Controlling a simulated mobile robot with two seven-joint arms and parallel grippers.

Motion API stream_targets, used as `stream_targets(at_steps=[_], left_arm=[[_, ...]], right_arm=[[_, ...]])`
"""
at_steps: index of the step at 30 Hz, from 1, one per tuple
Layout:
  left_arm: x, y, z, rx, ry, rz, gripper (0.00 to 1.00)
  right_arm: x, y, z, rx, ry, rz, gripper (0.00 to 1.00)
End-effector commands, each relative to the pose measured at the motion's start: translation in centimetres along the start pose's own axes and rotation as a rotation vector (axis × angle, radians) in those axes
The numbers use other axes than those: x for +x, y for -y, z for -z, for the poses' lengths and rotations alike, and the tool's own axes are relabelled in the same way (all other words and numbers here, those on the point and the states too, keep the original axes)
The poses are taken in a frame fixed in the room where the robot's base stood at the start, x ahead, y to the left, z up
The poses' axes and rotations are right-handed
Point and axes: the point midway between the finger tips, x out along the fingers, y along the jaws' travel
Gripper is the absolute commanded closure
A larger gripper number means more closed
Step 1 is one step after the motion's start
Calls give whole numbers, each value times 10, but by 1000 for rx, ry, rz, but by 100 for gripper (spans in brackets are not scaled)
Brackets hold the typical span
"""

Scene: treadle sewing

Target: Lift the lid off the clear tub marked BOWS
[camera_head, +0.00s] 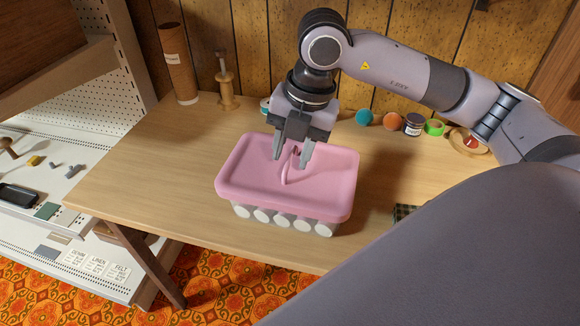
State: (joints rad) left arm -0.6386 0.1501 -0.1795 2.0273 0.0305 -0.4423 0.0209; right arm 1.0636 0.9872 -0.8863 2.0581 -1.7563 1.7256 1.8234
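A wide pink lid (245,178) sits on a low tub (284,219) on the wooden table. White round shapes show along the tub's front side below the lid. I cannot read a BOWS mark from here. A thin pink handle (285,176) stands up from the middle of the lid. My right gripper (291,159) points down just above the lid with its two fingers apart, one on either side of the handle's upper part. I cannot tell whether a finger touches the handle. My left gripper is out of view.
A cardboard tube (177,64) and a wooden spindle (226,85) stand at the table's back left. Small jars and rolls, including a green roll (434,127), line the back right. The table (160,180) is clear left of the tub. A pegboard shelf unit stands further left.

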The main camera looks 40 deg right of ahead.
Motion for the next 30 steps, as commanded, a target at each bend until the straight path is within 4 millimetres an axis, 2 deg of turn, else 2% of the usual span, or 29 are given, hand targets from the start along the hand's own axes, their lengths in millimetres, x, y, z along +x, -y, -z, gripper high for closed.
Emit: stream_targets(at_steps=[3, 11, 15, 26, 30], left_arm=[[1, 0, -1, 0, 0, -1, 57], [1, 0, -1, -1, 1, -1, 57], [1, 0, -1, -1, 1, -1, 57], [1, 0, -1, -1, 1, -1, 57], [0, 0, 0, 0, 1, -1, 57]], right_arm=[[14, 0, 0, 0, -2, 1, 62], [16, -1, 0, -1, -1, -2, 62], [16, -1, 0, -1, -1, -2, 100], [15, -1, 0, -1, -1, -2, 100], [8, -2, 0, -1, -1, -3, 100]])
